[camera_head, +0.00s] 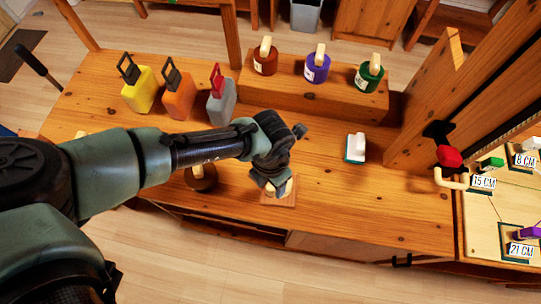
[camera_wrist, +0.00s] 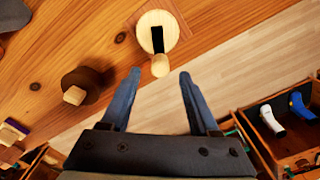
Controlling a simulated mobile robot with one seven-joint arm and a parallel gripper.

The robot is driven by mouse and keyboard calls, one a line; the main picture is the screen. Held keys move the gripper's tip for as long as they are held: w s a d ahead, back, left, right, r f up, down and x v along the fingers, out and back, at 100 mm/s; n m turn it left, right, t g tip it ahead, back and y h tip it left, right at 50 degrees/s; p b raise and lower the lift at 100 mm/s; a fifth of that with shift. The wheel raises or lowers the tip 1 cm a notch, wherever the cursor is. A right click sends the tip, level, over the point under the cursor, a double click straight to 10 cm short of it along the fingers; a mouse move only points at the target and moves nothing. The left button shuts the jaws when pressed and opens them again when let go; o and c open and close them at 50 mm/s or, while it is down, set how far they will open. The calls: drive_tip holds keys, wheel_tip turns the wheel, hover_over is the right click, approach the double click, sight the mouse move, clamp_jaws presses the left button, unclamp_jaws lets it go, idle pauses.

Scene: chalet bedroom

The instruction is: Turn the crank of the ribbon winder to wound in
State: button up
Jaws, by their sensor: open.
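What looks like the ribbon winder has a square wooden base (camera_head: 279,203) near the front edge of the bench. In the wrist view its round pale disc (camera_wrist: 147,21) carries a black crank arm (camera_wrist: 157,38) with a pale wooden knob (camera_wrist: 160,66) at its end. My gripper (camera_wrist: 160,75) is open, its two fingers pointing at the winder. The knob appears between and just beyond the fingertips; I cannot tell whether it is within their reach. In the head view my gripper (camera_head: 270,188) is over the winder and hides most of it.
A dark round piece with a wooden knob (camera_wrist: 75,95) stands close beside the winder. Yellow (camera_head: 140,94), orange (camera_head: 179,100) and grey (camera_head: 221,106) canisters stand behind my arm. A raised shelf (camera_head: 315,91) holds lidded pots. A white-and-teal block (camera_head: 356,148) sits to the right.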

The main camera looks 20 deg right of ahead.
wheel_tip(320, 180, up, 9)
drive_tip(key=shift+f+b, duration=0.15)
drive_tip(key=shift+b, duration=0.15)
